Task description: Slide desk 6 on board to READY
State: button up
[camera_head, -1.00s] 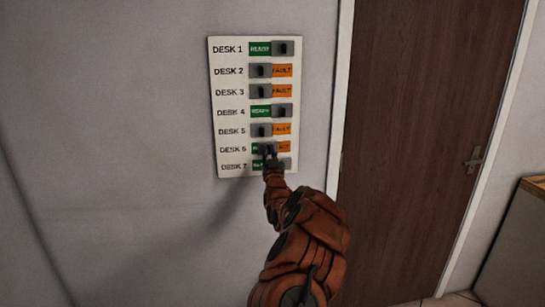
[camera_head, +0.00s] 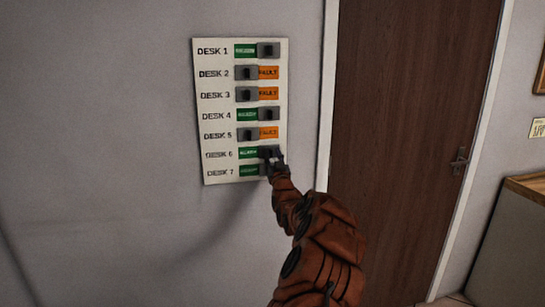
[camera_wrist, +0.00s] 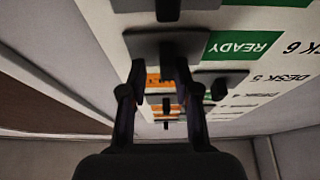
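The white board (camera_head: 198,120) hangs on the wall with rows from DESK 1 to DESK 7. In the desk 6 row, the green READY label (camera_head: 247,153) is uncovered. The grey desk 6 slider (camera_head: 266,151) sits at the right end, over the place of the orange label; it also shows in the wrist view (camera_wrist: 150,45), beside the READY label. My gripper (camera_head: 273,160) is at this slider.
The desk 7 slider (camera_head: 263,170) is just below my gripper, at the right with green showing. The desk 5 slider (camera_head: 247,134) above is at the left with orange FAULT showing. A brown door (camera_head: 410,130) stands to the right, a cabinet (camera_head: 515,240) beyond it.

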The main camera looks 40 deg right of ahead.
jog(key=shift+o, duration=0.4)
jog(key=shift+a, duration=0.1)
jog(key=shift+f, duration=0.1)
jog(key=shift+s+a+f, duration=0.1)
jog(key=shift+s, duration=0.05)
jog(key=v, duration=1.1)
jog(key=shift+s, duration=0.25)
jog(key=shift+a, duration=0.15)
jog(key=shift+w+a, duration=0.1)
